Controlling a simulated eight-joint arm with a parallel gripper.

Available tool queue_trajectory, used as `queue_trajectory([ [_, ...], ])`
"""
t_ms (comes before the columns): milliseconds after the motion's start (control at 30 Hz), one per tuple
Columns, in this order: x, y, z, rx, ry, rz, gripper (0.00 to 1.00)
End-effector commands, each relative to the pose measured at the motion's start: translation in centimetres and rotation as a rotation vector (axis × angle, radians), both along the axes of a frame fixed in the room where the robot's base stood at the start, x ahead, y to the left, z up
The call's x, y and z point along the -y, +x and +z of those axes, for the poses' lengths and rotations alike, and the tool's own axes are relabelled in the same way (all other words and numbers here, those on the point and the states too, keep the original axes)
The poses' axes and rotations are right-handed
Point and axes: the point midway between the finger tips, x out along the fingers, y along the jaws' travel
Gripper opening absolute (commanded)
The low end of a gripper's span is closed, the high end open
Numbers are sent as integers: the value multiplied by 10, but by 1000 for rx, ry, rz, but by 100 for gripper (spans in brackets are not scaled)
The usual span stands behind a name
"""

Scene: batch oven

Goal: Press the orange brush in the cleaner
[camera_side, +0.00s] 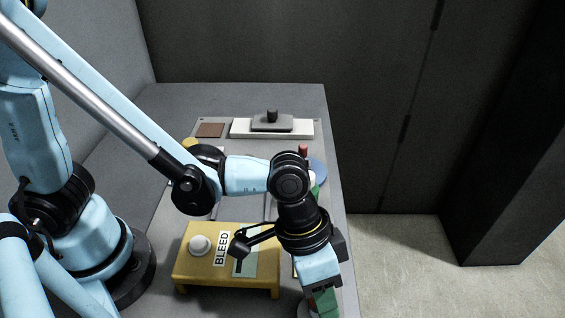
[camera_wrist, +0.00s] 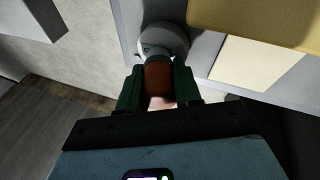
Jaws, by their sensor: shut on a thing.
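My gripper (camera_wrist: 158,90) is shut on the orange brush in the wrist view. The brush (camera_wrist: 159,80) shows as a dark orange cylinder between the two green fingers. Its far end meets a round whitish-grey cup (camera_wrist: 178,40), which looks like the cleaner. I cannot tell how deep the brush sits in it. In the side view my gripper (camera_side: 326,302) points down at the bottom edge, near the bench's right edge. A grey rounded rim (camera_side: 303,309) shows just left of the fingers. The brush is hidden there.
A yellow stand (camera_side: 190,262) marked BLEED, with a white knob (camera_side: 200,244), is close left of my gripper. A red-topped item (camera_side: 303,150) and a blue disc (camera_side: 319,170) stand farther back. A white plate (camera_side: 240,128) carries a dark-knobbed block (camera_side: 272,123) at the back.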

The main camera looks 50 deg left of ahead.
Motion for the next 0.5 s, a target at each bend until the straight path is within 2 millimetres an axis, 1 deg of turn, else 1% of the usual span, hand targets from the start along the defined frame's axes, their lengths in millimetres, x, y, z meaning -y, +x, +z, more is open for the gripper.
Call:
queue_trajectory([
  [167,-1,0,3,4,5,-1,3],
  [500,-1,0,28,2,3,0,3],
])
